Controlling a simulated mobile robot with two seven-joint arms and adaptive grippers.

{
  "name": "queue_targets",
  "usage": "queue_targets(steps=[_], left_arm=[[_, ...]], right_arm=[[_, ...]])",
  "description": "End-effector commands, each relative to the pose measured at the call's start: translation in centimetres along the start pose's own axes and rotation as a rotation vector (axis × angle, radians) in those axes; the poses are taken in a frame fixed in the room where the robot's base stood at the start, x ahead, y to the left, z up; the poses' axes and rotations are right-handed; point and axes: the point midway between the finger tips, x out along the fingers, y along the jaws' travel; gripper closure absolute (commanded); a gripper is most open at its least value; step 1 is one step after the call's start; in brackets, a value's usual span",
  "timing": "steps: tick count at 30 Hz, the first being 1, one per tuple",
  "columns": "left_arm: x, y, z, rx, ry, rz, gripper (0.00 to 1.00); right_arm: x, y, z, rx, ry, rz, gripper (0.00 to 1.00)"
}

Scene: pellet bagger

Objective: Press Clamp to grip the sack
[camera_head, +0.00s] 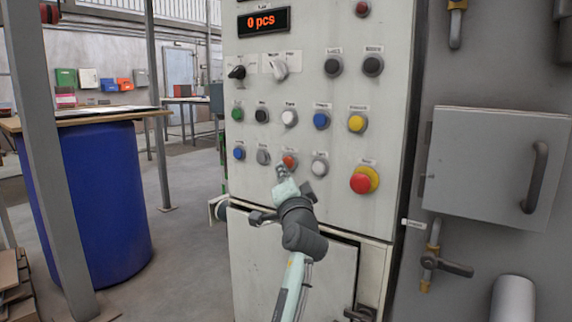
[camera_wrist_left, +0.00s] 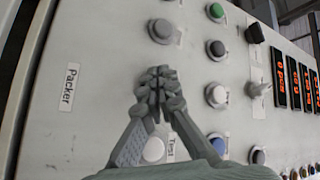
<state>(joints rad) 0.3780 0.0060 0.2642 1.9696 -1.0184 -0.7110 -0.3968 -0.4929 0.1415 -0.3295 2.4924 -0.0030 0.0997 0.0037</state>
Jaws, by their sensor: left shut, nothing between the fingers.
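The pale control panel (camera_head: 340,130) carries rows of round buttons; most labels are too small to read, and I cannot tell which button is Clamp. My left gripper (camera_head: 283,171) is shut and empty, with its tips at the red button (camera_head: 290,161) in the lower row. In the left wrist view, the closed fingertips (camera_wrist_left: 160,78) lie between a grey button (camera_wrist_left: 162,31) and a white button labelled Test (camera_wrist_left: 153,150), and hide the button behind them. I cannot tell whether the tips touch it. No sack is seen. My right gripper is out of view.
A red stop button on yellow (camera_head: 361,183) and a white button (camera_head: 320,167) sit right of the gripper. A display (camera_head: 264,22) reads 0 pcs. Two selector knobs (camera_head: 279,69) stand out higher up. A blue drum (camera_head: 105,200) and grey post stand left.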

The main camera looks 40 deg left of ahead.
Motion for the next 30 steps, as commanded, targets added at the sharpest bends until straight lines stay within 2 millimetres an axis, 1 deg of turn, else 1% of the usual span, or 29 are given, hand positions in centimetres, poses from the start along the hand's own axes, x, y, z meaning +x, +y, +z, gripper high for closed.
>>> queue_targets(steps=[6, 21, 30], left_arm=[[0.47, 0.36, -0.32, 0.0, 0.0, 0.0, 1.0], [0.54, 0.4, -0.39, 0.0, 0.0, 0.0, 1.0], [-0.04, -0.05, -0.02, -0.001, 0.0, 0.001, 1.0]], right_arm=[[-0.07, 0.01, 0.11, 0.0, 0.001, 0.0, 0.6], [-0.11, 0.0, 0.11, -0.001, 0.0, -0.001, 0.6], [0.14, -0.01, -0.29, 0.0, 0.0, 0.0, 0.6]])
